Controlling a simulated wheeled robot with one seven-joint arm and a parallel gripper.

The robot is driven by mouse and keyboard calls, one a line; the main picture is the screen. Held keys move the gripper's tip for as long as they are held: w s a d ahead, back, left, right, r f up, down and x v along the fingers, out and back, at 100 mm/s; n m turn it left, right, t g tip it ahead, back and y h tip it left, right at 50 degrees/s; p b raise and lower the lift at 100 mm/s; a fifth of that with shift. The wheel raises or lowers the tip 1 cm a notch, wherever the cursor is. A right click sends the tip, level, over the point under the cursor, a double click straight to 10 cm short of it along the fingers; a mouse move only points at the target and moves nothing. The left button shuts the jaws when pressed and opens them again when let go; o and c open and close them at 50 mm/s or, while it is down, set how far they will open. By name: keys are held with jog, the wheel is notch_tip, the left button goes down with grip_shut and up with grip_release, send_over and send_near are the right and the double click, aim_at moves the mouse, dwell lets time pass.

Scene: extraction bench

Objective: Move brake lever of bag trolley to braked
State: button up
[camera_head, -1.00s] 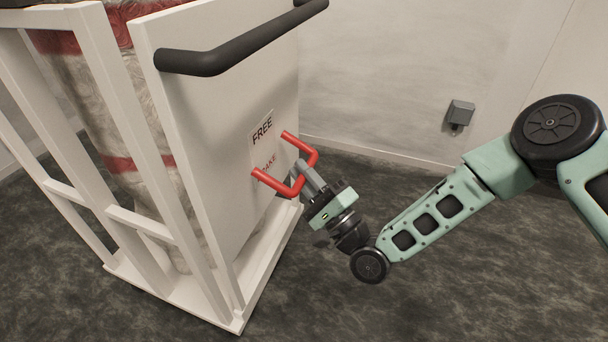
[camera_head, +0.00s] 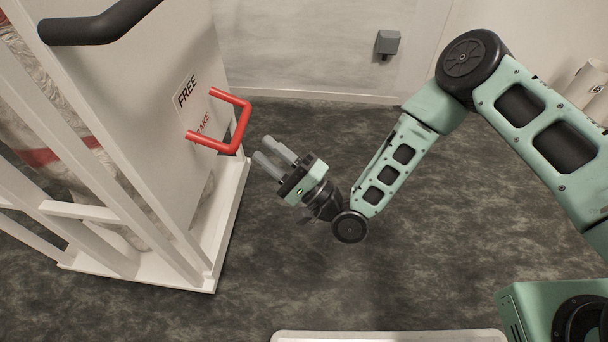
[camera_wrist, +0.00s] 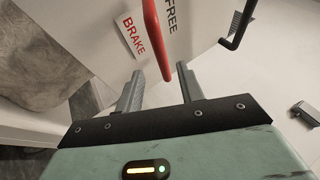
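The bag trolley's white panel (camera_head: 135,105) stands at the left in the head view. The red U-shaped brake lever (camera_head: 242,125) sticks out from it, beside the FREE label (camera_head: 187,92) and the partly hidden BRAKE label (camera_head: 203,126). My gripper (camera_head: 263,148) is open and empty, just right of and below the lever, with a gap between them. In the wrist view, the lever (camera_wrist: 154,40) runs down between the two spread fingertips (camera_wrist: 161,72) in the picture, beyond them. The BRAKE label (camera_wrist: 133,38) lies left of it and FREE (camera_wrist: 172,14) right.
The trolley's black push handle (camera_head: 100,27) is above the lever, and its white base edge (camera_head: 228,225) is below. A grey wall box (camera_head: 387,43) is on the back wall. The dark floor (camera_head: 290,240) around my gripper is clear.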

jog(key=p+v, duration=0.1)
jog(key=v, duration=0.8)
jog(key=shift+d, duration=0.25)
jog(key=shift+f, duration=0.1)
jog(key=w+a+r+n+g+h, duration=0.25)
jog(key=a+n+g+h, duration=0.25)
jog(key=n+g, duration=0.4)
jog(key=d+r+n+h, duration=0.3)
jog(key=d+n+h, duration=0.1)
jog(key=n+h, duration=0.15)
jog(key=s+d+r+n+g+h, duration=0.1)
jog(key=s+d+r+g+h, duration=0.2)
jog(key=s+d+r+h, duration=1)
jog(key=s+d+r+y+p, duration=0.1)
jog(key=s+r+y+p, duration=0.1)
jog(key=r+p, duration=1.7)
jog(key=s+d+r+y+p, duration=0.1)
jog(key=s+r+y+p, duration=0.1)
jog(key=r+p, duration=1.7)
jog(key=shift+s+d+r, duration=0.2)
jog(key=shift+r, duration=0.2)
